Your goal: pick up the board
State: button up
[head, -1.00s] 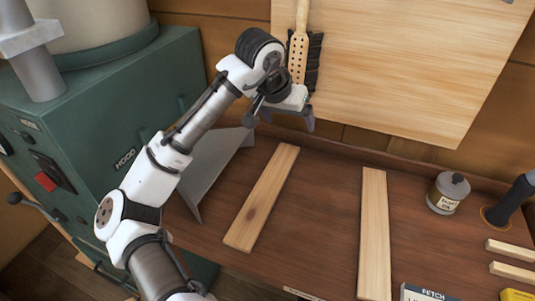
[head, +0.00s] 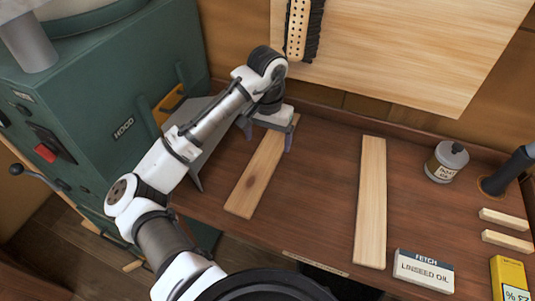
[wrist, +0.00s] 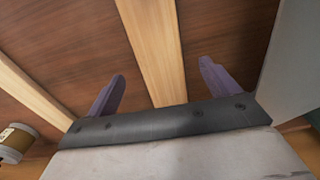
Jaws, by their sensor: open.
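Two pale wooden boards lie flat on the brown bench. The left board (head: 256,176), with a dark knot, slants away from me. The right board (head: 371,200) lies apart from it. My gripper (head: 267,139) is open and empty at the far end of the left board, with one finger to each side. In the wrist view, the left board (wrist: 155,45) runs between the two spread fingers (wrist: 162,72) without visible contact. The right board (wrist: 30,92) is at the left of the wrist view.
A grey metal sheet (head: 196,130) stands close left of the gripper, beside the green machine (head: 110,110). A tin (head: 446,162), a linseed oil box (head: 423,270) and short sticks (head: 505,220) are to the right. Bench between the boards is clear.

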aim_at(268, 154)
jog(key=shift+s+f+p, duration=0.15)
jog(key=shift+f+p, duration=0.55)
jog(key=shift+f, duration=1.65)
jog(key=c, duration=1.2)
